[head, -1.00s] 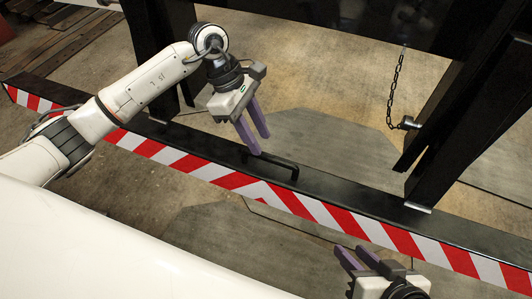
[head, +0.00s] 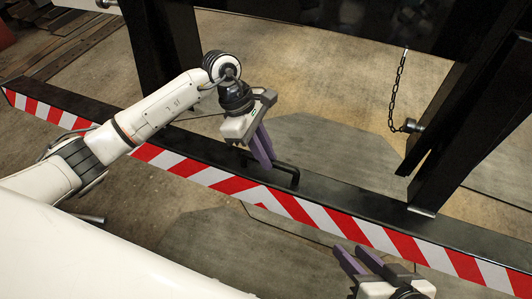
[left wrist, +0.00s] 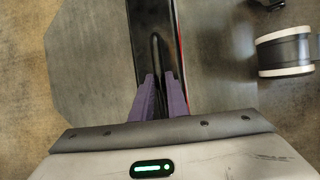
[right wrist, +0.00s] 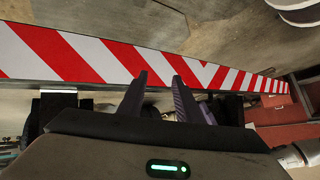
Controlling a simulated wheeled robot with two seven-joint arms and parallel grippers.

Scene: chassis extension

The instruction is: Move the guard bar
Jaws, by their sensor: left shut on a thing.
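The guard bar (head: 345,192) is a long black beam with red and white stripes on its front side. It runs from upper left to lower right in the head view. A black handle (head: 289,167) stands on its top face. My left gripper (head: 266,161) is shut on this handle from above; its fingers hide part of it. The left wrist view shows the handle (left wrist: 156,48) running between the purple fingers (left wrist: 159,80). My right gripper (head: 351,252) is open and empty in front of the bar. The right wrist view shows its fingers (right wrist: 160,80) apart before the stripes.
Black frame posts (head: 470,130) rise behind the bar at right and left. A chain (head: 396,90) with a pin (head: 410,126) hangs from the upper frame. Wooden boards (head: 60,45) lie at upper left. The floor (head: 180,220) in front of the bar is largely clear.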

